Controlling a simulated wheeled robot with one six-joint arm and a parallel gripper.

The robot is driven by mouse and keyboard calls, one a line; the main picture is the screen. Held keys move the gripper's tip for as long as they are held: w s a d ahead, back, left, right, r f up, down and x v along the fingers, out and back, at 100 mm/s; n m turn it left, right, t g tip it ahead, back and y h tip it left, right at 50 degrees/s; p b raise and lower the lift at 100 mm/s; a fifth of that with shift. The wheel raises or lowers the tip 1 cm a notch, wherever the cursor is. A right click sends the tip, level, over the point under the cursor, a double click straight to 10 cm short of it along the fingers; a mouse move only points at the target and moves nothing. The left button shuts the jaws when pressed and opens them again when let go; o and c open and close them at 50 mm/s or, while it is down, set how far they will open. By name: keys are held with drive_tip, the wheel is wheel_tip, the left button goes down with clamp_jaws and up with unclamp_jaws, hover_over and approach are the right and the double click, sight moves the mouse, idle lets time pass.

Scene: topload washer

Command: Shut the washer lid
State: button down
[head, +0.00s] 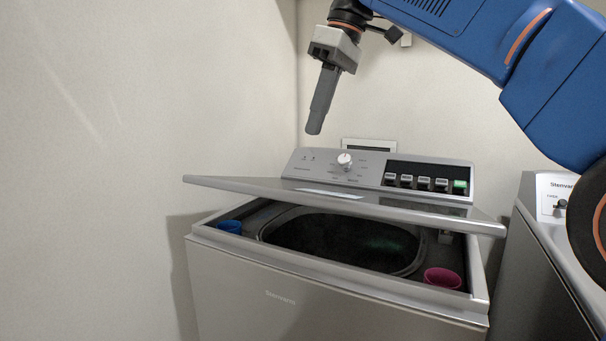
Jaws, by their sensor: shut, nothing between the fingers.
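The washer (330,295) is a grey top-loader with a control panel (325,167) at its back. Its lid (258,187) is partly open, hinged at the back and tilted low over the tub, with its front edge raised above the opening. The dark tub opening (330,240) shows beneath the lid. My gripper (315,130) points down with its fingers together and empty. In the picture it is above the control panel and the lid, apart from both.
A blue cup-like part (230,227) and a pink one (442,278) sit at the front corners of the opening. A second machine (540,250) stands close on the right. Plain walls (130,120) stand at the left and behind.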

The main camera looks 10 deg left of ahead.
drive_tip(key=x, duration=0.9)
drive_tip(key=shift+s+d+f, duration=0.2)
drive_tip(key=shift+s, duration=0.2)
drive_tip(key=shift+s+a+f, duration=0.1)
drive_tip(key=shift+s+f, duration=0.05)
drive_tip(key=shift+f, duration=0.65)
